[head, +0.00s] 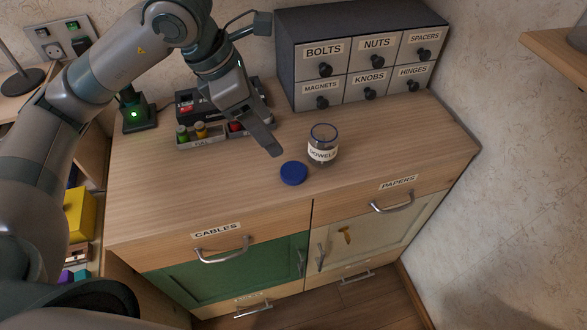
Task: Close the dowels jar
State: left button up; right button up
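The dowels jar (323,149) is a clear glass jar with a blue rim and a white DOWELS label. It stands upright and uncovered on the wooden cabinet top. A round blue lid (293,173) lies flat on the wood just to the front left of the jar, apart from it. My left gripper (273,150) comes down from the upper left and hangs behind and left of the lid and left of the jar. I see its fingers edge-on, so the gap between them is hidden. Nothing shows in its grip. My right gripper is not in view.
A grey drawer unit (310,75) with labelled drawers stands behind the jar. A tray (215,137) with coloured spools and a dark device (190,103) sit left of the gripper. A wooden shelf (565,55) juts in at upper right. The cabinet top (410,140) is clear right of the jar.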

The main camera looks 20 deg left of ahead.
pick_arm(q)
jog(key=s+x, duration=0.1)
jog(key=x, duration=0.4)
jog(key=p, duration=0.2)
send_over(286, 174)
notch_tip(286, 174, down, 4)
jog(key=shift+a, duration=0.1)
jog(key=shift+f, duration=0.2)
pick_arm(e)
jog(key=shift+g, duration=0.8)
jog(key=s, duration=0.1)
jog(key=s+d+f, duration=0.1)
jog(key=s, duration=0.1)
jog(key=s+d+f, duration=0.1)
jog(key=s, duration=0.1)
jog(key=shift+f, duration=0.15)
pick_arm(q)
jog(key=shift+f, duration=0.1)
